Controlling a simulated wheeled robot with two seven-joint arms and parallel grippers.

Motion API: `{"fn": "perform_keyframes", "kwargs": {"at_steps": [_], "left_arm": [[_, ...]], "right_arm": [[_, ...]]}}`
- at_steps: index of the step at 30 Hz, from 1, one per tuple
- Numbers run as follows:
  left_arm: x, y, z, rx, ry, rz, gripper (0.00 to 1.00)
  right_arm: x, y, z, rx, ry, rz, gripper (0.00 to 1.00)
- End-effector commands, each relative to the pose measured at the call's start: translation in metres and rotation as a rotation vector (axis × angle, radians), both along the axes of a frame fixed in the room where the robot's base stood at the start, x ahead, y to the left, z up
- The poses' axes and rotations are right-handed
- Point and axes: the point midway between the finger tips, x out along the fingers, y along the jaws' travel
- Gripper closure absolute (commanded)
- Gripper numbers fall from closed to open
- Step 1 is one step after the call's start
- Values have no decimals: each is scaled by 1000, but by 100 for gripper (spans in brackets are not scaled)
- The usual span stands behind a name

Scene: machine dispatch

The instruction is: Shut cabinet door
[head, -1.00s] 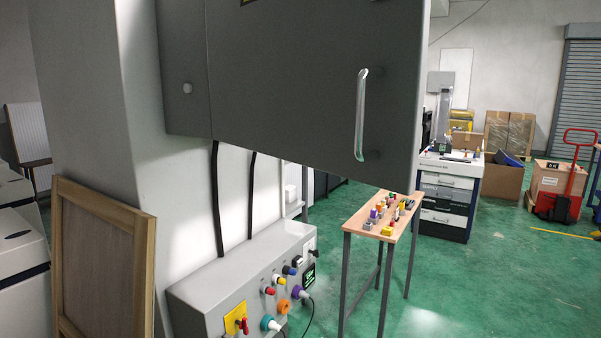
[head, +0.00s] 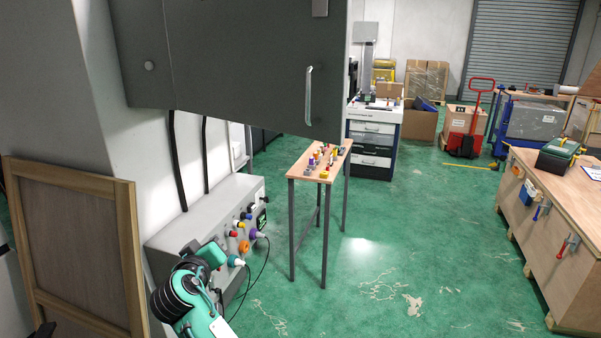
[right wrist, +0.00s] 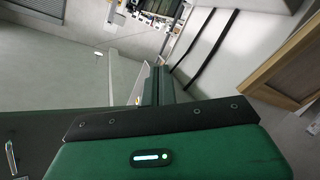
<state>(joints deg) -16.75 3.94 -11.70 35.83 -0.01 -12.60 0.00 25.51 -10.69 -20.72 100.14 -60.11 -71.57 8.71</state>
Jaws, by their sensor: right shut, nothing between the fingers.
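The dark grey cabinet door (head: 250,75) fills the upper left of the head view, with a vertical silver handle (head: 308,95) near its right edge. Its bottom edge slants down to the right from a seam beside a fixed panel (head: 142,60) with a round knob, so it appears swung outward. The top of the cabinet is out of frame. In the right wrist view, my right gripper (right wrist: 160,84) is shut and empty, apart from the handle (right wrist: 11,157) at lower left.
A grey control box (head: 205,215) with coloured knobs and plugs is below the cabinet. A small wooden table (head: 300,172) with small items stands beyond the door. A wooden frame panel (head: 75,240) leans at left; a wooden workbench (head: 550,215) stands right. Green floor between is clear.

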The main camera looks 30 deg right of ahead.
Motion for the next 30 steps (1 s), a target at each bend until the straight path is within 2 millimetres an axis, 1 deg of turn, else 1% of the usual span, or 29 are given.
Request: {"fn": "perform_keyframes", "kwargs": {"at_steps": [1, 2, 3, 5, 6, 9, 12, 14, 16, 20, 30], "left_arm": [[0, 1, 12, 1, 1, 0, 48], [-1, 2, 15, 2, 2, -1, 48], [-2, 4, 18, 5, 2, -1, 48], [-4, 7, 24, 7, 5, -1, 48], [-5, 9, 27, 10, 7, -1, 48], [-9, 13, 32, 14, 12, 0, 48], [-12, 15, 34, 16, 15, 1, 48], [-12, 15, 35, 17, 16, 1, 48], [-12, 14, 38, 16, 15, 1, 48], [-11, 14, 46, 16, 15, 1, 48], [-10, 12, 81, 13, 14, 2, 48]], "right_arm": [[-16, -6, 72, 28, -103, -60, 100], [-28, -11, 104, 45, -154, -99, 100], [-47, -18, 143, 71, -220, -151, 100], [-76, -29, 192, 121, -311, -222, 100], [-96, -35, 218, 157, -367, -266, 100], [-139, -50, 262, 242, -472, -352, 100], [-166, -59, 281, 298, -529, -404, 100], [-174, -62, 287, 317, -548, -419, 100], [-176, -66, 289, 326, -555, -428, 100], [-169, -78, 290, 324, -556, -431, 100], [-133, -130, 292, 319, -553, -430, 100]]}}
